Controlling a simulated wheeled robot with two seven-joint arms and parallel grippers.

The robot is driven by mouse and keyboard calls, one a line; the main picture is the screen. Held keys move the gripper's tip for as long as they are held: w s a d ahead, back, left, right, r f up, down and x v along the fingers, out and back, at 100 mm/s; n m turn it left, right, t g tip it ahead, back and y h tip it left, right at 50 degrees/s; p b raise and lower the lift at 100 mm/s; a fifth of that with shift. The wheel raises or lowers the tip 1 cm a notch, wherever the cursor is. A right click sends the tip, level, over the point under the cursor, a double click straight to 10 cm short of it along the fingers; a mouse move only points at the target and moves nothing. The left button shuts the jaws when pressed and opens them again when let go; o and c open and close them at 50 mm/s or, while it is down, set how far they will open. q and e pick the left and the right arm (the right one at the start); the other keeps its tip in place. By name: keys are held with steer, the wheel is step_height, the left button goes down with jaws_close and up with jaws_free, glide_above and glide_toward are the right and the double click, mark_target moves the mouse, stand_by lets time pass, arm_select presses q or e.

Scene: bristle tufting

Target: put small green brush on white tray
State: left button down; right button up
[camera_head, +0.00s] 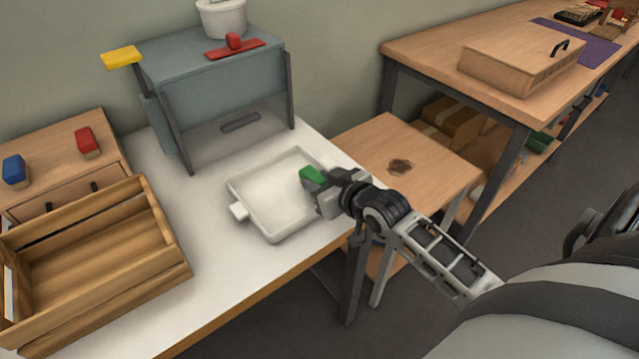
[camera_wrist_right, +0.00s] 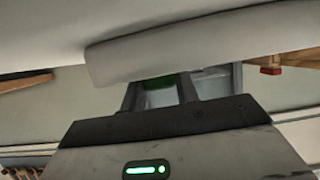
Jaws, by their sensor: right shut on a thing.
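The small green brush (camera_head: 312,177) is at the tip of my right gripper (camera_head: 322,190), which is shut on it. The brush is over the right part of the white tray (camera_head: 262,229) in the head view. I cannot tell whether it touches the tray floor. The white tray lies on the white table and has a raised rim and a small handle at the left. In the right wrist view a green patch of the brush (camera_wrist_right: 165,80) shows between the fingers, and a pale edge hides the rest. My left gripper is not in view.
A wooden crate (camera_head: 160,225) stands left on the white table (camera_head: 215,290). A grey machine (camera_head: 215,90) stands behind the tray. Red (camera_head: 87,140) and blue (camera_head: 14,168) brushes sit on a small cabinet. A stool (camera_head: 435,165) is to the right.

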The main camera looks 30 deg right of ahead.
steer(key=shift+f, duration=0.2)
steer(key=shift+f, duration=0.2)
steer(key=o, duration=1)
steer(key=shift+c, duration=0.2)
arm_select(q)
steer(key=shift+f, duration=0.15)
arm_select(e)
steer(key=shift+r, duration=0.1)
steer(key=shift+r, duration=0.15)
arm_select(q)
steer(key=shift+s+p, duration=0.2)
steer(key=shift+p, duration=0.2)
arm_select(e)
steer(key=v, duration=1.2)
